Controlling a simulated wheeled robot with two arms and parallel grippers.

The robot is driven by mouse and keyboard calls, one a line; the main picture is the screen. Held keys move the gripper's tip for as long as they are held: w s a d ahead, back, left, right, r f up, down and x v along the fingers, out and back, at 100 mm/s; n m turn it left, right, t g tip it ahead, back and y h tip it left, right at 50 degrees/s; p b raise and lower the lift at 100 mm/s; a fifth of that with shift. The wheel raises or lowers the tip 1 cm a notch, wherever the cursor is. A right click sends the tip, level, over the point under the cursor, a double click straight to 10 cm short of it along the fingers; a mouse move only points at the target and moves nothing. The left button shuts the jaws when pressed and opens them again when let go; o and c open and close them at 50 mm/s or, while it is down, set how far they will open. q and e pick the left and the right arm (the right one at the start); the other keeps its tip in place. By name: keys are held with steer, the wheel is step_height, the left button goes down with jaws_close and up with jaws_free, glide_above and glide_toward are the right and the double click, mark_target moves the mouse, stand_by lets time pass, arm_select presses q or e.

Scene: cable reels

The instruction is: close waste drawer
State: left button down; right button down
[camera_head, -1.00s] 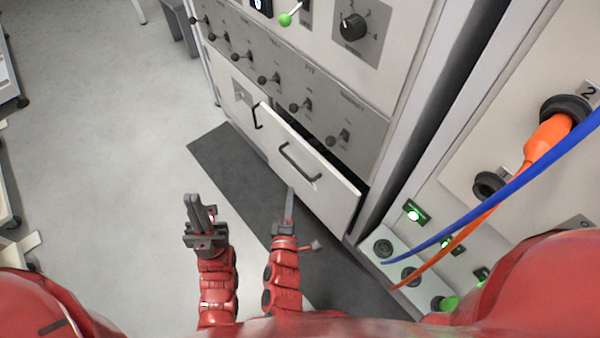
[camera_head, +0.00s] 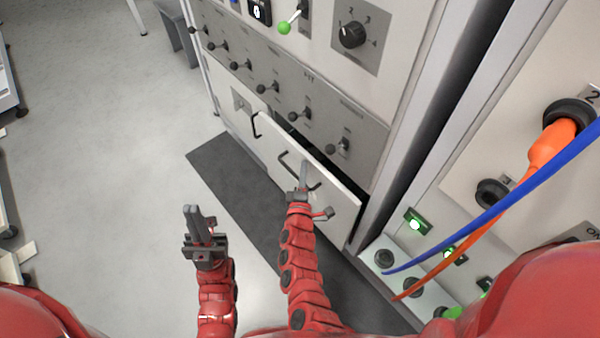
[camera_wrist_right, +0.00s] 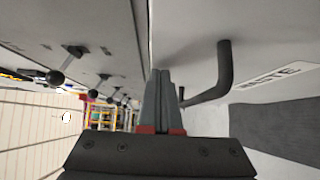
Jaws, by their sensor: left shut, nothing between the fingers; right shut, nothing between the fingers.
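The waste drawer (camera_head: 335,200) is a white front low on the grey cabinet, standing a little out with a dark gap along its top edge. Its black bar handle (camera_head: 286,160) is partly hidden by my right gripper (camera_head: 304,176). In the right wrist view, the drawer front (camera_wrist_right: 190,40) carries a "WASTE" label (camera_wrist_right: 275,82) and the handle (camera_wrist_right: 222,75) beside my shut, empty right fingers (camera_wrist_right: 163,75). I cannot tell whether they touch the drawer. My left gripper (camera_head: 194,222) is shut and empty, over the floor left of the drawer.
Levers with black knobs (camera_head: 330,148) line the grey panel above. Orange and blue cables (camera_head: 490,215) hang at the right. The floor (camera_head: 100,130) at left is clear.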

mark_target(316, 168)
steer(key=w+d, duration=0.1)
steer(key=d, duration=0.1)
steer(key=w+d, duration=0.1)
steer(key=d, duration=0.1)
steer(key=shift+w, duration=0.4)
steer(key=shift+r, duration=0.15)
